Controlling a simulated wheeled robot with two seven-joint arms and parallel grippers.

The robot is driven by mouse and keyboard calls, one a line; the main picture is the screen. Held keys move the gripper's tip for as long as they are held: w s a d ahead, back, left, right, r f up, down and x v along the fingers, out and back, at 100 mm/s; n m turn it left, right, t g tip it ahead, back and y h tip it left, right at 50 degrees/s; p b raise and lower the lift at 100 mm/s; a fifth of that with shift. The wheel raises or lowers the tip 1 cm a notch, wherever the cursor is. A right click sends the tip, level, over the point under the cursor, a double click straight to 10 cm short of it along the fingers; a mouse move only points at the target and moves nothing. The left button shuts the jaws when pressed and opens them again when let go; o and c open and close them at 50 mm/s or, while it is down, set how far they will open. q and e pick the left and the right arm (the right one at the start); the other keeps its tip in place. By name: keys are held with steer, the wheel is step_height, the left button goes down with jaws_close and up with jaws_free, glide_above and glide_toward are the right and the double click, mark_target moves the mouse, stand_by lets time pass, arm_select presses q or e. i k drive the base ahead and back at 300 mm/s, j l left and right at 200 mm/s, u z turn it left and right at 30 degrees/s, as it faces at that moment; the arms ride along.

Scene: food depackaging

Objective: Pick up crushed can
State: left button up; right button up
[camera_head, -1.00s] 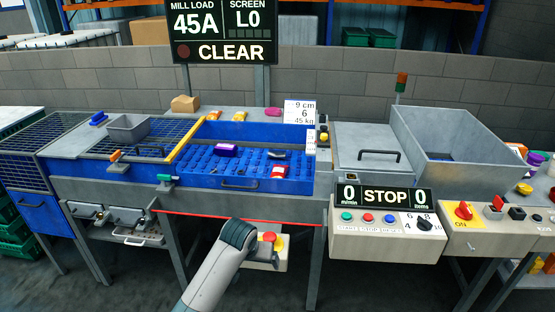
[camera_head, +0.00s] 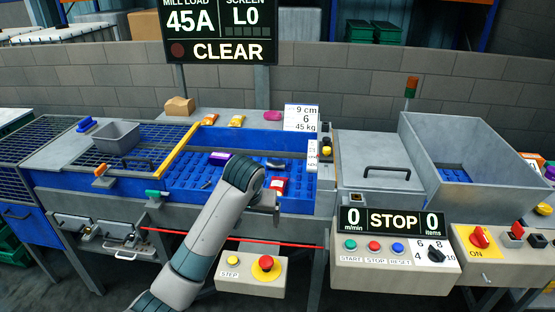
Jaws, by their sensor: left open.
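A small red-and-white item (camera_head: 278,184), which looks like the crushed can, lies on the blue ribbed belt bed (camera_head: 190,181). It is too small to be certain of its shape. My left gripper (camera_head: 272,211) is at the front edge of the bed, just in front of and below the red item in the picture. It is open and appears empty, apart from the item; my wrist partly hides it. My right gripper is not in view.
A purple pack (camera_head: 220,158) and a dark grey item (camera_head: 276,164) also lie on the bed. A yellow bar (camera_head: 176,152) borders it at left. A grey hopper (camera_head: 425,150) and a control panel (camera_head: 392,250) stand at right. A STEP box (camera_head: 250,283) hangs below.

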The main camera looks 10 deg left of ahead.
mark_target(279, 164)
steer(key=i, duration=1.5)
